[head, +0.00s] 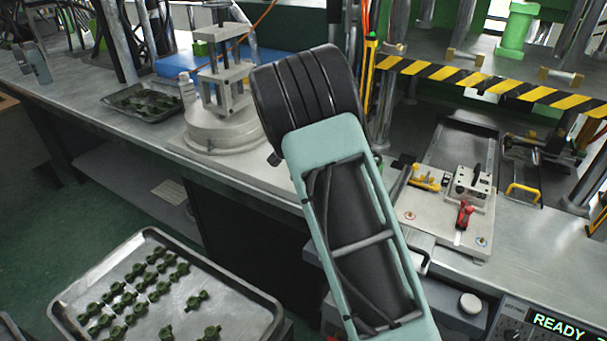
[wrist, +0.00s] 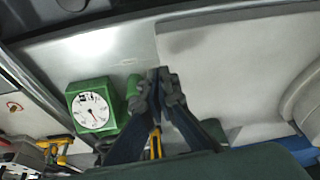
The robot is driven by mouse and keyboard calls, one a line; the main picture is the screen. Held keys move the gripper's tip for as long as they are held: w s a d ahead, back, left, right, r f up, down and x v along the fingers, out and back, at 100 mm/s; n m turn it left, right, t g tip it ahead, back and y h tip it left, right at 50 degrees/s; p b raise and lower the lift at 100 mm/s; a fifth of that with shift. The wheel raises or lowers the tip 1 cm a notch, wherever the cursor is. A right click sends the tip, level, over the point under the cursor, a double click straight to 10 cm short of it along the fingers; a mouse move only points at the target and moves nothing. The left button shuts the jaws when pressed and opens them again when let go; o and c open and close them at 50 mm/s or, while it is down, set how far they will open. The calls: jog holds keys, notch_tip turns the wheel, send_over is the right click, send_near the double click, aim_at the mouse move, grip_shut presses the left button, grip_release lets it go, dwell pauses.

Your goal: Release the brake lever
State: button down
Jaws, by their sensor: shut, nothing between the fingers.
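No part is clearly marked as the brake lever, and I cannot tell which one it is. In the head view, a red-handled lever (head: 465,214) and a yellow-handled clamp (head: 425,178) sit on the pale fixture plate (head: 435,230) at the right. My gripper (wrist: 160,76) shows in the wrist view with its fingertips together and nothing between them. A yellow piece (wrist: 155,146) shows behind its fingers. In the head view my teal and black arm stands in the middle and hides the gripper.
A green gauge box (wrist: 92,107) is left of my fingers in the wrist view. In the head view, a striped guard bar (head: 490,82) crosses above the fixture. A tray of green parts (head: 240,315) is at lower left. A round-based stand (head: 215,130) is left of my arm.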

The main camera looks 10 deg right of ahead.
jog(key=v, duration=1)
jog(key=shift+w, duration=0.15)
